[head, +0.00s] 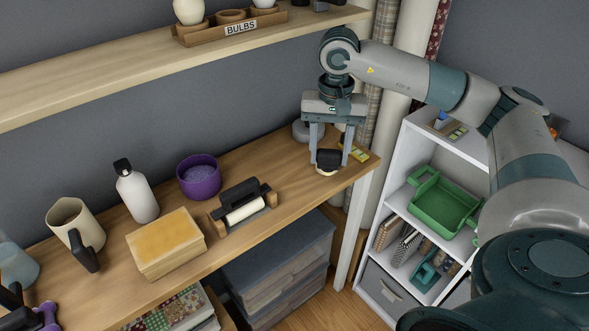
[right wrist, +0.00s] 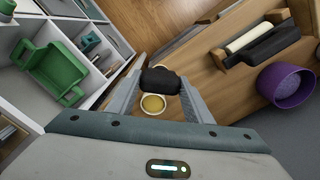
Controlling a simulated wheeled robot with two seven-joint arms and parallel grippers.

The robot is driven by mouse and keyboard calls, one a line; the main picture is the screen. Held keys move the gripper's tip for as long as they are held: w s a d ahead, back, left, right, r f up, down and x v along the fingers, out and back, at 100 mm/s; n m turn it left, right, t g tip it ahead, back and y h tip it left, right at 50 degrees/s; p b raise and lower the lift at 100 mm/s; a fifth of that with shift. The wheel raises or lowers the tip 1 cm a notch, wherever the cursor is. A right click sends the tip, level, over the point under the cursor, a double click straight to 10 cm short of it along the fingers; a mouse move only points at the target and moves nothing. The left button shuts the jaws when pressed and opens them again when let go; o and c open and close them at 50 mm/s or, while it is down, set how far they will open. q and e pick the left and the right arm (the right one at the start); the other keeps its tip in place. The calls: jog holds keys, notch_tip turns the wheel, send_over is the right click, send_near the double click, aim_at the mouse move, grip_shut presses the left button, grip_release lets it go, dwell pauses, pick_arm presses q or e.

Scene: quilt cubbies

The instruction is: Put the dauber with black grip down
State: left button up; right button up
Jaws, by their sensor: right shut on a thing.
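The dauber with black grip (head: 328,158) is between the fingers of my right gripper (head: 328,163), which is shut on it. It has a dark rounded grip over a pale round base and looks upright. It is over the right end of the wooden bench top (head: 292,160), close to the surface; I cannot tell whether it touches. In the right wrist view the black grip (right wrist: 160,80) sits between the fingertips (right wrist: 158,98), with a round yellow face with a pale rim beside it. My left gripper is not seen.
A yellow item (head: 358,154) and a grey round item (head: 302,130) lie close to the gripper. A roller in a wooden holder (head: 243,205), a purple bowl (head: 198,177), a white bottle (head: 137,192) and a yellow-topped block (head: 165,243) stand leftward. White cubbies (head: 397,184) are at right.

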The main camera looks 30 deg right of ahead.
jog(key=w+a+f+p, duration=0.3)
jog(key=w+a+f, duration=0.1)
jog(key=w, duration=0.4)
jog(key=shift+f, duration=0.7)
jog(key=shift+a, duration=0.1)
notch_tip(320, 180, down, 3)
jog(key=p, duration=0.2)
jog(key=shift+p, duration=0.3)
jog(key=shift+f, duration=0.5)
